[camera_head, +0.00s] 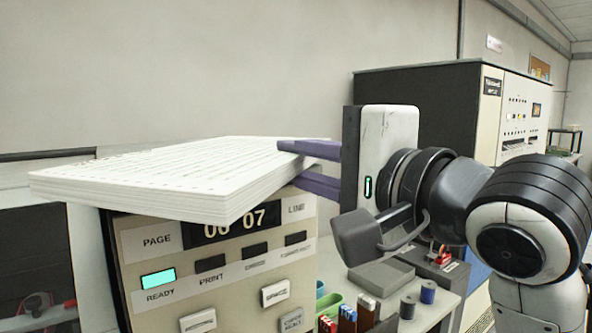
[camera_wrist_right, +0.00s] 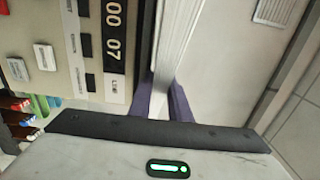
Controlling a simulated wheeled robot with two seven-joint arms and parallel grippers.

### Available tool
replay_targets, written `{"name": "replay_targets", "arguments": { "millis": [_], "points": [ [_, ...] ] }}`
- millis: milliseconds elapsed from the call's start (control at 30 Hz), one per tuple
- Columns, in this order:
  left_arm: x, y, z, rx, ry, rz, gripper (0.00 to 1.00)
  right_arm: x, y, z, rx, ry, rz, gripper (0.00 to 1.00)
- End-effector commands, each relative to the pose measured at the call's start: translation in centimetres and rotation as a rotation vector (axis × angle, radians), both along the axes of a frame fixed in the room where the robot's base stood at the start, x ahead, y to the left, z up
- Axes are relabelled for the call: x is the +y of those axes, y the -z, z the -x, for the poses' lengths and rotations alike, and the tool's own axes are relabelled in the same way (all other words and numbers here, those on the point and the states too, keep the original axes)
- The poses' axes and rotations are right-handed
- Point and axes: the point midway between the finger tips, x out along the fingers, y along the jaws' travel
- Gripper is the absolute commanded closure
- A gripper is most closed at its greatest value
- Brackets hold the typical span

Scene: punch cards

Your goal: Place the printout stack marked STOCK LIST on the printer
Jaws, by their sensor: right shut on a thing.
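A thick white printout stack (camera_head: 190,176) with printed lines on its top sheet is held level or nearly so over the printer (camera_head: 215,255). No STOCK LIST marking is legible on it. My right gripper (camera_head: 300,165) is shut on the stack's right edge, with purple fingers above and below it. In the right wrist view the stack (camera_wrist_right: 180,45) runs between the two fingers (camera_wrist_right: 163,105), beside the printer's panel (camera_wrist_right: 95,45). The stack overhangs the panel's top edge; I cannot tell whether it touches the printer. My left gripper is not in view.
A low table (camera_head: 440,305) at the lower right holds a grey tray (camera_head: 381,275), small coloured boxes (camera_head: 347,318) and dark cylinders (camera_head: 407,306). A large dark and cream cabinet (camera_head: 430,110) stands behind my right arm. A plain wall is behind the printer.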

Motion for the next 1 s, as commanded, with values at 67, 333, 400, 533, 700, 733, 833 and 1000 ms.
{"name": "replay_targets", "arguments": {
  "millis": [67, 333, 400, 533, 700, 733, 833, 1000],
  "points": [
    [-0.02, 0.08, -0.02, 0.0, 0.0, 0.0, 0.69, -0.01, 0.54, 0.13, -0.006, -0.002, -0.005, 1.0],
    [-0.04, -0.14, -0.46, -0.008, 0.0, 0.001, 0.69, 0.0, 0.68, 0.14, -0.007, -0.002, -0.005, 1.0],
    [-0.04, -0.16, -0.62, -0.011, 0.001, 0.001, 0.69, 0.01, 0.82, 0.13, -0.007, -0.002, -0.006, 1.0],
    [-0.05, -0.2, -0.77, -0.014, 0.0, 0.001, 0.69, 0.04, 1.18, 0.07, -0.002, -0.002, 0.0, 0.73],
    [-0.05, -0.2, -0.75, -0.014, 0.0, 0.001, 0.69, 0.03, 1.17, 0.06, -0.001, -0.002, 0.0, 0.64],
    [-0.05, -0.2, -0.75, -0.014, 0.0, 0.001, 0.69, 0.03, 1.18, 0.06, -0.001, -0.001, 0.0, 0.64],
    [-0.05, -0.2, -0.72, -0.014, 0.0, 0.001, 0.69, 0.03, 1.16, 0.06, -0.002, -0.001, 0.0, 0.64],
    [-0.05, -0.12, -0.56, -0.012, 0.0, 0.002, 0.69, -0.35, 0.88, 0.57, -0.004, -0.002, -0.002, 0.64]
  ]
}}
